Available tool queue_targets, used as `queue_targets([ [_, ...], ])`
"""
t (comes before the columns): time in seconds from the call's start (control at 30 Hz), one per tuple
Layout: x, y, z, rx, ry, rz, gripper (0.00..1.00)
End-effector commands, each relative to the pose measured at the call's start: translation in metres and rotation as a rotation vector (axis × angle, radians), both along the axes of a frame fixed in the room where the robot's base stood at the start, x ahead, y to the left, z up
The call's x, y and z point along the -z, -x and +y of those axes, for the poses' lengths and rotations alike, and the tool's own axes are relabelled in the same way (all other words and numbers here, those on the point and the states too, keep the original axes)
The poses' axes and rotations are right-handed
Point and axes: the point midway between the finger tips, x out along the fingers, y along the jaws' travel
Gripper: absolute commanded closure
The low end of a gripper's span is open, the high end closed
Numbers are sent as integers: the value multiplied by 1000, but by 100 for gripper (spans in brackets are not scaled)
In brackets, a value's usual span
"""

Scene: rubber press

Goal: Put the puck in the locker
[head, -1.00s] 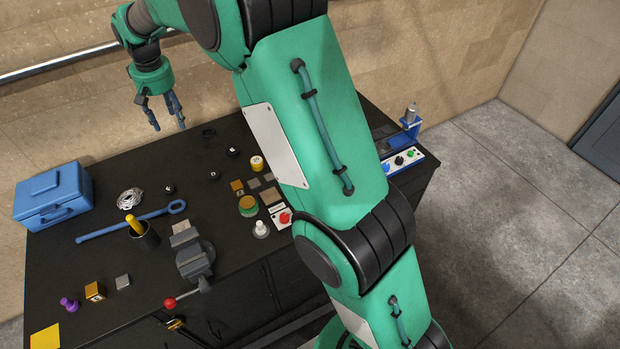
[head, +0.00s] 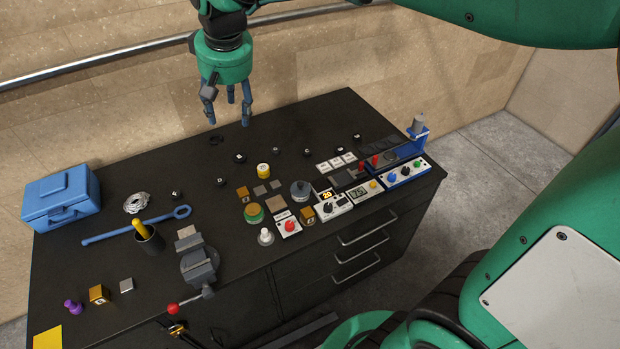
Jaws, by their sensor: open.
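My gripper (head: 229,122) is open and empty, with its fingers pointing down above the back of the black bench. No thing in view is clearly the locker. A closed blue box with a handle (head: 62,198) stands at the bench's left end.
The bench (head: 330,112) holds a blue wrench (head: 135,224), a vise (head: 199,262), a cup (head: 149,238), a blue press-like device (head: 405,148) and control boxes (head: 334,204) at the right. Drawers (head: 358,240) are shut. A wall rail runs behind. The bench's back middle is fairly clear.

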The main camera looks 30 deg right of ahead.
Motion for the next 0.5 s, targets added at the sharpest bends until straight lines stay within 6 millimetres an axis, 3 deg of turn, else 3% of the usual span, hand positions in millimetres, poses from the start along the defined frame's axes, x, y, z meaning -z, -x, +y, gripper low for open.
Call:
queue_targets([
  [0.23,-12,66,-23,24,-3,-45,47],
  [0.5,-10,135,-42,48,-5,-89,47],
])
